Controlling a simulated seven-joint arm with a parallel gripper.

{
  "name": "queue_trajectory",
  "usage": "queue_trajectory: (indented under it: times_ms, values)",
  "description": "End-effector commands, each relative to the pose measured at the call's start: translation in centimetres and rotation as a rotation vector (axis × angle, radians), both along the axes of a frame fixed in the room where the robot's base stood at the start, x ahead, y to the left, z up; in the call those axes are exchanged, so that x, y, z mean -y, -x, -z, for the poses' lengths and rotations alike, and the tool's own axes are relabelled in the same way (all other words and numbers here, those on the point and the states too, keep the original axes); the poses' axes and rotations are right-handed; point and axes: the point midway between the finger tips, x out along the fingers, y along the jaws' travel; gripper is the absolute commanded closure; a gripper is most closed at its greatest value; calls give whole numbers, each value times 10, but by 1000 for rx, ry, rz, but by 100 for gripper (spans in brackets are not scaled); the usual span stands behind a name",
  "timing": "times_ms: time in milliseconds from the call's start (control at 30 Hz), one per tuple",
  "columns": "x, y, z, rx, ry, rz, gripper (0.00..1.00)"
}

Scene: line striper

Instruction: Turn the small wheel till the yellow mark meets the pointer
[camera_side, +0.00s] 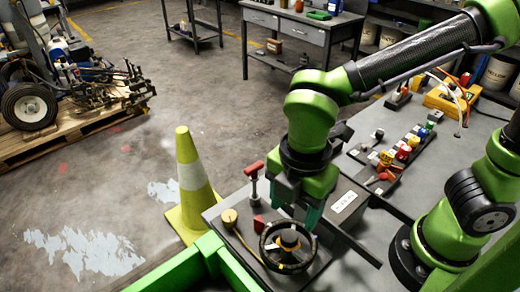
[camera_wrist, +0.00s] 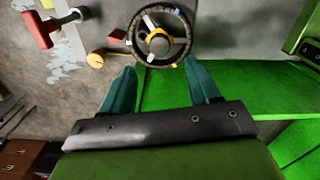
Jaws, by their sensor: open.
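The small wheel (camera_side: 289,268) has a dark rim and an orange-yellow hub, and lies on the grey bench unit. In the wrist view the wheel (camera_wrist: 190,42) shows whole, just beyond my fingertips. In the side view my gripper (camera_side: 298,208) is above the wheel; contact is unclear.
A red T-handle (camera_side: 254,172) stands left of the wheel, near a yellow knob (camera_side: 230,217) with a thin stem. A green frame (camera_side: 205,258) lies in front. A traffic cone (camera_side: 190,175) stands at left. Coloured controls (camera_side: 403,152) fill a tray at right.

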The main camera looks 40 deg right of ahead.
Motion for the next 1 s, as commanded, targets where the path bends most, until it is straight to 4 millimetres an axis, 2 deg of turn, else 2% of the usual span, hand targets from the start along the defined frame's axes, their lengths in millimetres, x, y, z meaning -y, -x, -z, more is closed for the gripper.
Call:
queue_trajectory:
  times_ms: [33, 200, 400, 567, 800, 833, 1000]
  values:
    - [0, 0, 12, -4, 4, -2, 39]
    - [0, 0, 46, -4, 4, 0, 39]
    - [0, -2, 72, -2, 1, 1, 39]
    - [0, -2, 80, 0, 0, 2, 39]
    - [0, -2, 80, 1, -1, 2, 39]
    - [0, -2, 80, 1, -1, 2, 41]
    - [0, -2, 80, 1, -1, 1, 67]
